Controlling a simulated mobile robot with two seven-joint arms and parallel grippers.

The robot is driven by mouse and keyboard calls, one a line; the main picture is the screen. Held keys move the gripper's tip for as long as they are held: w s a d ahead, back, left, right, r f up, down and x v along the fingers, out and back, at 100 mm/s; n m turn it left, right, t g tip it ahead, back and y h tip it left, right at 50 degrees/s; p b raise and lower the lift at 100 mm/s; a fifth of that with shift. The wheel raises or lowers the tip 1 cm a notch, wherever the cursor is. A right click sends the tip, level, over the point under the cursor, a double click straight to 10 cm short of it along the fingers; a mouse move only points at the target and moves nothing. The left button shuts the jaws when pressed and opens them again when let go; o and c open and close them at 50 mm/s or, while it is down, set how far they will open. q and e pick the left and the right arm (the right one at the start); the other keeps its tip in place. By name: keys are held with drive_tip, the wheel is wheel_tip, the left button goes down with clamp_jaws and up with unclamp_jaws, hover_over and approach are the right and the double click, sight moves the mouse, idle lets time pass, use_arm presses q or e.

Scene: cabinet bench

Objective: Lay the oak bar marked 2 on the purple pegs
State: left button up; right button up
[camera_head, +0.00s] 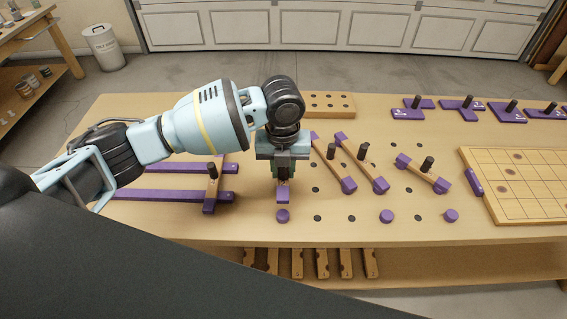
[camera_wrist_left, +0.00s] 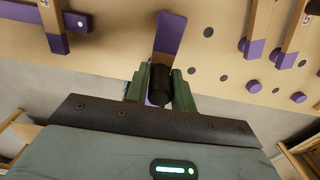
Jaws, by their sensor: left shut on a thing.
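My left gripper (camera_head: 282,176) is shut on the dark upright knob (camera_wrist_left: 160,82) of an oak bar with a purple end. The purple end shows below the fingers in the head view (camera_head: 282,196) and ahead of them in the wrist view (camera_wrist_left: 169,36). Most of this bar is hidden, and I cannot read its number or tell whether it touches the bench. A round purple peg (camera_head: 282,216) stands just in front of it. Two more purple pegs, a middle one (camera_head: 386,216) and a right one (camera_head: 451,215), stand along the front edge. My right gripper is not in view.
Several purple-ended oak bars with dark knobs lie slanted to the right, one (camera_head: 422,174) near the gridded board (camera_head: 520,185). Another bar (camera_head: 212,187) crosses purple strips (camera_head: 150,195) at left. Purple blocks (camera_head: 408,114) line the back right. Dark holes dot the bench (camera_head: 250,228).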

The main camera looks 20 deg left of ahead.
sight(283, 179)
use_arm(q)
wheel_tip(283, 179, down, 4)
drive_tip(key=shift+s+r+b, duration=0.1)
drive_tip(key=shift+b, duration=0.3)
drive_tip(key=shift+f, duration=1.1)
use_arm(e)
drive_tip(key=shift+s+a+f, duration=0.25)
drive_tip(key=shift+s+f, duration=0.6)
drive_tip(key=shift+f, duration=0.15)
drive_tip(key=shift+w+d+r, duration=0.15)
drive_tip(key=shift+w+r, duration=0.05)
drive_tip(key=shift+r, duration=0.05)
use_arm(q)
drive_tip(key=shift+f, duration=0.2)
drive_tip(key=shift+f, duration=0.15)
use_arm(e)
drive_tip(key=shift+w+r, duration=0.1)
use_arm(q)
drive_tip(key=shift+f, duration=0.5)
drive_tip(key=shift+f, duration=0.2)
idle(0.6)
idle(0.9)
